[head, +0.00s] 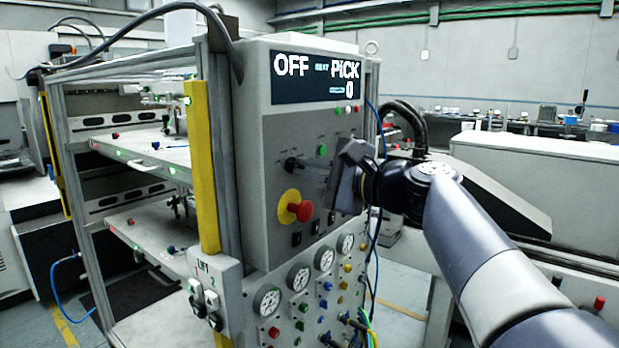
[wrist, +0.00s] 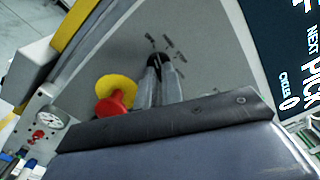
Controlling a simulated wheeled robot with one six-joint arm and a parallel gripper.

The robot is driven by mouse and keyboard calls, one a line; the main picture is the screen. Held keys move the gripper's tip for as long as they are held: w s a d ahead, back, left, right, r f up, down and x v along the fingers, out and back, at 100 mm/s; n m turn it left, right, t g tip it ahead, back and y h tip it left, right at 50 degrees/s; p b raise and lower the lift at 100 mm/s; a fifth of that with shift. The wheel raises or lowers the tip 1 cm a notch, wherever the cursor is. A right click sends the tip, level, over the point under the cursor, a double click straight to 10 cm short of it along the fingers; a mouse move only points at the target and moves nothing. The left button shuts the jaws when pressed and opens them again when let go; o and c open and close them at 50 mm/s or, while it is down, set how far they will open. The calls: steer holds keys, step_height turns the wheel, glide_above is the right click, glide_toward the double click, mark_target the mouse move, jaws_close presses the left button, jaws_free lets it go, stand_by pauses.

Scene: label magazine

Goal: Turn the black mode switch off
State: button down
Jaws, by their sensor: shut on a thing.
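The black mode switch (wrist: 154,61) is a small dark knob on the grey control panel, with short dark label marks fanned around it in the wrist view. My gripper (wrist: 159,80) is shut on it, one grey finger on each side. The fingers hide much of the knob, and its exact angle is hard to tell. The dark display (head: 318,80) above reads OFF at left, PICK at right and 0 below.
A red mushroom button on a yellow base (head: 293,207) juts out just below my gripper. A green button (head: 321,150) sits close above right. Several gauges (head: 299,277) and coloured knobs line the lower panel. A yellow post (head: 203,165) stands left of the panel.

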stand_by(0.5)
steer(key=c, duration=1.6)
jaws_free()
steer(key=shift+o, duration=0.2)
steer(key=shift+s+d, duration=0.1)
steer(key=v, duration=1)
steer(key=shift+s+d+b, duration=0.2)
steer(key=shift+b, duration=0.2)
steer(key=shift+a, duration=0.1)
steer(key=x, duration=1)
steer(key=shift+w+a+p, duration=0.25)
steer(key=shift+w+p, duration=0.05)
steer(key=shift+p, duration=0.05)
steer(key=shift+d, duration=0.1)
